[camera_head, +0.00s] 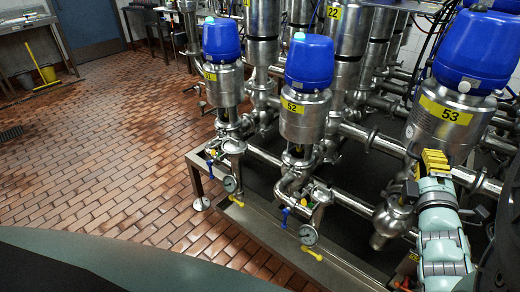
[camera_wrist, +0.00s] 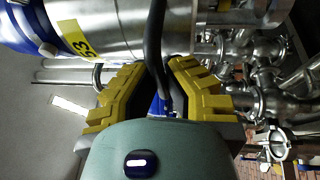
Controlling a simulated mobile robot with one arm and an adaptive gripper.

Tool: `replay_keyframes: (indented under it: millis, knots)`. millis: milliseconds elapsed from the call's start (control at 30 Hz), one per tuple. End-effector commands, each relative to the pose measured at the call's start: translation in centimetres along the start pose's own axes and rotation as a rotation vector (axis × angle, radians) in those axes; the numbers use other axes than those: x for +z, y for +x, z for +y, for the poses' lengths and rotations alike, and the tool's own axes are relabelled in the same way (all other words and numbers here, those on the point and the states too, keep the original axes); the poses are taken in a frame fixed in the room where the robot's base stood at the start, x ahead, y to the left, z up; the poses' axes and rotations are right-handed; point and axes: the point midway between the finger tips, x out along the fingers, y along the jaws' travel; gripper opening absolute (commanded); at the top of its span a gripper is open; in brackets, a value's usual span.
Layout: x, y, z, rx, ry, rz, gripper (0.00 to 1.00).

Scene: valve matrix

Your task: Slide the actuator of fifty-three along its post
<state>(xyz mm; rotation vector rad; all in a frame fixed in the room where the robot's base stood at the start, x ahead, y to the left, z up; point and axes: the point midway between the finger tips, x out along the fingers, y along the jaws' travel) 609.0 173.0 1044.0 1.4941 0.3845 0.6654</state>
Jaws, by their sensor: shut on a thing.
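The actuator of fifty-three (camera_head: 441,118) is a steel cylinder with a blue cap (camera_head: 478,50) and a yellow label (camera_head: 445,111) reading 53. It stands upright on the right. My gripper (camera_head: 436,163) is at its lower side. In the wrist view the actuator (camera_wrist: 120,30) lies sideways across the top. My gripper's yellow fingers (camera_wrist: 160,70) are nearly closed there, with a black tube (camera_wrist: 154,35) running between them. They look shut on this tube, close against the actuator's side. The post below the actuator is mostly hidden by my arm.
Actuator 52 (camera_head: 305,112) and another blue-capped actuator (camera_head: 223,85) stand to the left. Steel pipes (camera_head: 370,140) run between the valves, with gauges (camera_head: 308,234) and small coloured handles low down. The tiled floor (camera_head: 120,140) at left is open.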

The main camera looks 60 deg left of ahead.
Motion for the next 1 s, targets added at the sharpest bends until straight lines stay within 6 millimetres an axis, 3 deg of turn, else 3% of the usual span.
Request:
replay_keyframes:
  millis: [33, 300, 833, 867, 1000]
  knots:
    - [0.0, 0.3, 1.6, 0.013, -0.003, 0.003, 0.0]
    - [0.3, 0.8, 4.8, 0.009, 0.0, 0.001, 0.0]
    - [0.3, 1.0, 5.7, 0.01, 0.0, 0.002, 0.0]
    - [0.3, 1.0, 5.7, 0.011, 0.0, 0.002, 0.12]
    - [0.3, 1.0, 5.6, 0.009, 0.0, 0.002, 0.27]
